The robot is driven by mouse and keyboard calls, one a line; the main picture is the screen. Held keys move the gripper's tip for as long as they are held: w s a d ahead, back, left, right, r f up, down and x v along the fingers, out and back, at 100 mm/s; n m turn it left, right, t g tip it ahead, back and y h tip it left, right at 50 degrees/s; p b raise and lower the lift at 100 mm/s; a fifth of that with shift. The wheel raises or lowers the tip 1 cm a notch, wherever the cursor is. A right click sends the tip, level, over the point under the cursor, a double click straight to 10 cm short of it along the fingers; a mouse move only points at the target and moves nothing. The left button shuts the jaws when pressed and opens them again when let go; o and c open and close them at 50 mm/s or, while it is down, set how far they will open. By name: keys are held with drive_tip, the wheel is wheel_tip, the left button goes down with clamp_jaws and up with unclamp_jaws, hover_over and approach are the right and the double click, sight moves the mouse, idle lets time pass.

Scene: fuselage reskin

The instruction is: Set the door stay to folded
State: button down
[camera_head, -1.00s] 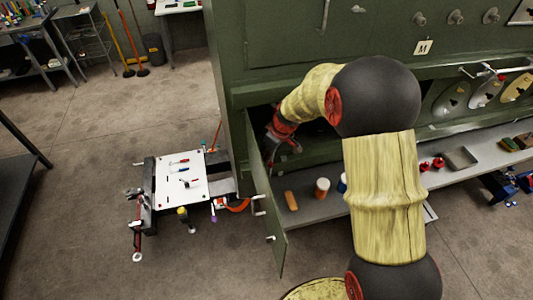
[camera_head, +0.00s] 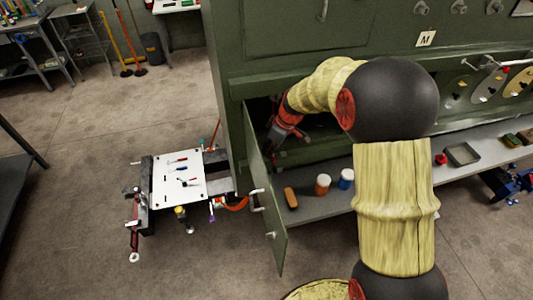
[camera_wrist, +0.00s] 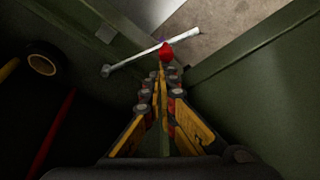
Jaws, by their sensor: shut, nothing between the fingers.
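The door stay (camera_wrist: 135,59) is a pale thin rod in the wrist view, running from a pivot on the dark frame at left up to the right, with a red knob (camera_wrist: 166,51) along it. My gripper (camera_wrist: 168,71) is shut and empty, its fingertips just below the knob in the picture; whether they touch it I cannot tell. In the head view my gripper (camera_head: 276,143) reaches into the opening behind the green door (camera_head: 265,205), which stands open. The stay is not distinguishable in the head view.
A shelf (camera_head: 320,207) beside the door holds an orange block (camera_head: 291,198), an orange-and-white jar (camera_head: 323,184) and a blue-and-white jar (camera_head: 346,179). A white-topped tool cart (camera_head: 168,190) stands left of the door. Floor between cart and benches is clear.

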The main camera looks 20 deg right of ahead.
drive_tip(key=d+n+g+y+b, duration=0.1)
drive_tip(key=d+n+g+b, duration=0.1)
drive_tip(key=d+n+b, duration=0.4)
drive_tip(key=shift+s+d+b, duration=0.25)
drive_tip(key=shift+d+b, duration=0.65)
drive_tip(key=shift+b, duration=0.45)
drive_tip(key=shift+d, duration=0.15)
drive_tip(key=s+d+r, duration=0.1)
drive_tip(key=d+r, duration=0.1)
drive_tip(key=d, duration=0.4)
drive_tip(key=s+d+r, duration=0.1)
drive_tip(key=d+r, duration=0.1)
drive_tip(key=d, duration=0.5)
drive_tip(key=shift+s+d+r, duration=0.2)
drive_tip(key=shift+s+r, duration=0.1)
drive_tip(key=shift+s, duration=0.1)
